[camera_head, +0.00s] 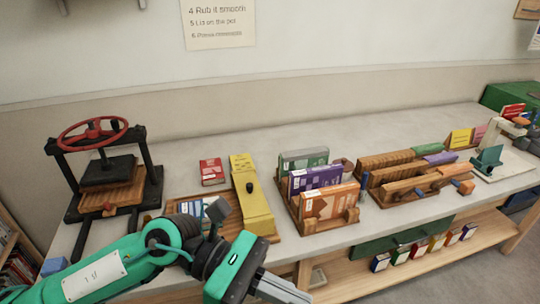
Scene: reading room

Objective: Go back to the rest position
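My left arm comes in from the lower left, teal with black joints. My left gripper (284,288) is at the bottom of the view, in front of the table's front edge. Its grey fingers point to the lower right. They show only in part, so I cannot tell whether they are open or shut, and I see nothing held in them. My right gripper does not show.
The grey table (226,148) carries a press with a red wheel (92,130), a yellow device (250,200), a small red box (211,171), a wooden rack of boxes (330,222) and wooden racks (412,185). Several small books (420,247) stand on the shelf below.

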